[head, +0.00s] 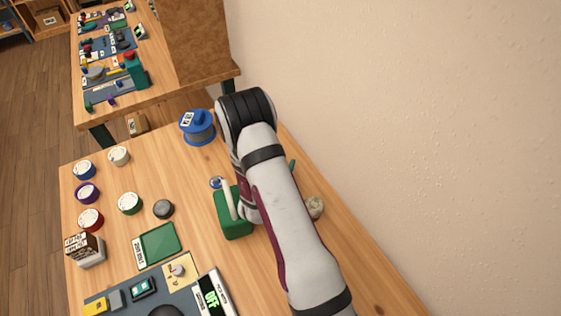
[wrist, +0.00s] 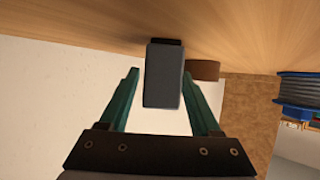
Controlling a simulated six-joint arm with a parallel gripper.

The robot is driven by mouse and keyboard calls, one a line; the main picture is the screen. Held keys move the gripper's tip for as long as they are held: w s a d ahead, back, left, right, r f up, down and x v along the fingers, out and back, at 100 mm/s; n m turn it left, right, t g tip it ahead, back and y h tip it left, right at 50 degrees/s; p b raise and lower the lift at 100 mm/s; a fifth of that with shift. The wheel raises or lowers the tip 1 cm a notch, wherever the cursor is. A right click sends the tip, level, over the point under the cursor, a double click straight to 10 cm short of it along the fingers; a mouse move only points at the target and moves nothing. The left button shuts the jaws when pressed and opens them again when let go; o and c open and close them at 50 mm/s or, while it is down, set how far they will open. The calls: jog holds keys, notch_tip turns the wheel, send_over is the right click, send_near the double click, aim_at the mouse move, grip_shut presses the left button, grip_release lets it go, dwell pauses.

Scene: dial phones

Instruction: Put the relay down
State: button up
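In the wrist view, a dark grey upright block (wrist: 163,80), which looks like the relay, stands between the two teal fingers of my gripper (wrist: 160,74). A black part shows at its end by the wooden table (wrist: 80,25), where it appears to rest. The fingers are apart, with a thin gap beside the block on the left and a very narrow one on the right. In the head view my arm hides the block and most of my gripper; only a bit of teal finger (head: 292,165) shows.
A green box (head: 233,222) with a pale handle stands close left of my arm. A blue spool (head: 198,127) is behind it, and a small round beige thing (head: 315,207) lies to the right near the wall. Several lidded pots and a green pad (head: 158,244) are on the left.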

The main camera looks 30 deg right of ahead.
jog(key=shift+s+a+r, duration=0.1)
jog(key=shift+a+r, duration=0.1)
jog(key=shift+r, duration=0.1)
jog(key=v, duration=0.7)
jog(key=shift+s, duration=0.1)
